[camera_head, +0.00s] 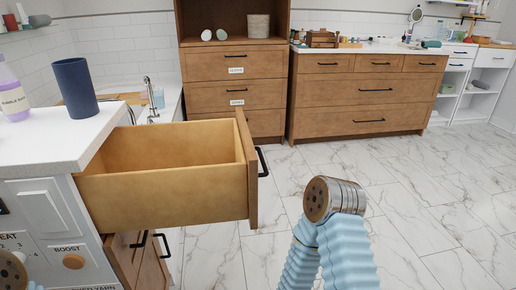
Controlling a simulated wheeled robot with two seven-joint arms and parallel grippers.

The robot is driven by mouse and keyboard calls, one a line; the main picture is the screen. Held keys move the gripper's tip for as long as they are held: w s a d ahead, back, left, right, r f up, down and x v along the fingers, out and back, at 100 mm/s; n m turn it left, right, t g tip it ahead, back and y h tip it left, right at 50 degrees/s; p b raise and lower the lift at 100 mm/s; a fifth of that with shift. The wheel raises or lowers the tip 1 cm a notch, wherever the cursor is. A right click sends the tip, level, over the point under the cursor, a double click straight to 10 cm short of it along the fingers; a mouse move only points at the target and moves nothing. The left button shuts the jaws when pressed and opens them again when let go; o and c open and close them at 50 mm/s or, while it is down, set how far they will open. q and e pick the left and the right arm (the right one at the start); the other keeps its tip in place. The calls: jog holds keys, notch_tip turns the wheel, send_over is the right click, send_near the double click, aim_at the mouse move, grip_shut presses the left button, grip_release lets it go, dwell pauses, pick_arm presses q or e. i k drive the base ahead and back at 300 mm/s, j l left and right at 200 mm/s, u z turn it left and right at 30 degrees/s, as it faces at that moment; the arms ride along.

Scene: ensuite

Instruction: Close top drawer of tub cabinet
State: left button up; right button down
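The top drawer (165,188) of the tub cabinet is pulled far out at the left. Its inside looks empty. Its wooden front (250,175) faces right and carries a black handle (262,161). The white cabinet top (50,135) overhangs the drawer's back end. Below it, another wooden front (137,262) with black handles shows partly. One of my arms with a light blue sleeve stands right of the drawer, apart from its front. A part of my other arm shows at the bottom left corner. No gripper fingers show on either arm.
A dark blue cup (75,88) and a purple bottle (12,90) stand on the cabinet top. A wooden drawer unit (365,95) and a tall wooden cabinet (235,62) stand along the back wall. The marble floor (430,200) is clear at the right.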

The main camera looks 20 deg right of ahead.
aim_at(185, 173)
jog(key=i+l, duration=0.1)
jog(key=l, duration=0.3)
jog(key=i+l+u, duration=0.1)
jog(key=l, duration=0.35)
jog(key=i+l, duration=0.1)
jog(key=l, duration=0.3)
